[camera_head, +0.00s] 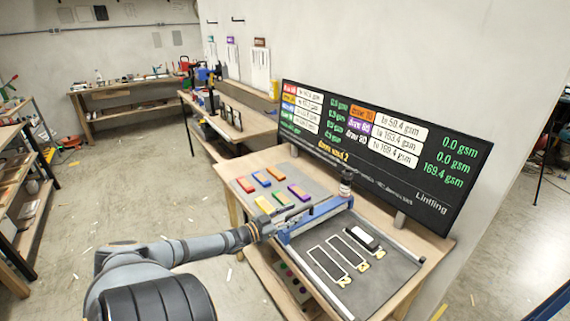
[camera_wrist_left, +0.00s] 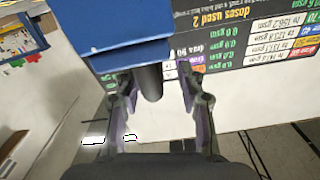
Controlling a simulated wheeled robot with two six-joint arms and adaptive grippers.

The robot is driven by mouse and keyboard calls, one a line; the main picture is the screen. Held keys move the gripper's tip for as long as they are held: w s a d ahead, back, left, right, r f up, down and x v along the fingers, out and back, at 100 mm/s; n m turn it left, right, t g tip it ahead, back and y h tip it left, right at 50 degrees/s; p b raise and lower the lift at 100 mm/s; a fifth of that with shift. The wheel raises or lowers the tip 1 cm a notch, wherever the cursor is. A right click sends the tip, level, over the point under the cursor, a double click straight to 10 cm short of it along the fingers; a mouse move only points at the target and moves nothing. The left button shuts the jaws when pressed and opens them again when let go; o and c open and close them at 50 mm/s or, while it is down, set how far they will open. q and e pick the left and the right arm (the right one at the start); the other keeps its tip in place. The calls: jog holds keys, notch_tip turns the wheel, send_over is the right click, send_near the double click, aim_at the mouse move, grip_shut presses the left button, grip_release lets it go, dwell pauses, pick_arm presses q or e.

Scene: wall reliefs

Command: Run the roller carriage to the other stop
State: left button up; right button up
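The roller carriage is a blue beam (camera_head: 315,220) across the far-left end of a grey print bed (camera_head: 385,285), between two side rails. In the left wrist view its blue body (camera_wrist_left: 130,50) fills the top, with a dark cylindrical handle (camera_wrist_left: 151,84) below it. My left gripper (camera_head: 277,223) is at the carriage's near-left end. In the left wrist view the gripper (camera_wrist_left: 160,95) has its fingers apart, one on each side of the handle, with a gap at the right finger; contact is not visible. My right gripper is not in view.
On the bed lie several framed slots (camera_head: 325,264) and a white-and-black block (camera_head: 362,239). Coloured blocks (camera_head: 262,178) lie on the bench left of the carriage. A dark bottle-like item (camera_head: 346,184) stands by the carriage's far end. A display board (camera_head: 385,150) stands behind the bench.

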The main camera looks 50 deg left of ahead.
pick_arm(q)
jog(key=s, duration=0.3)
jog(key=shift+s+a, duration=0.15)
jog(key=shift+s, duration=0.25)
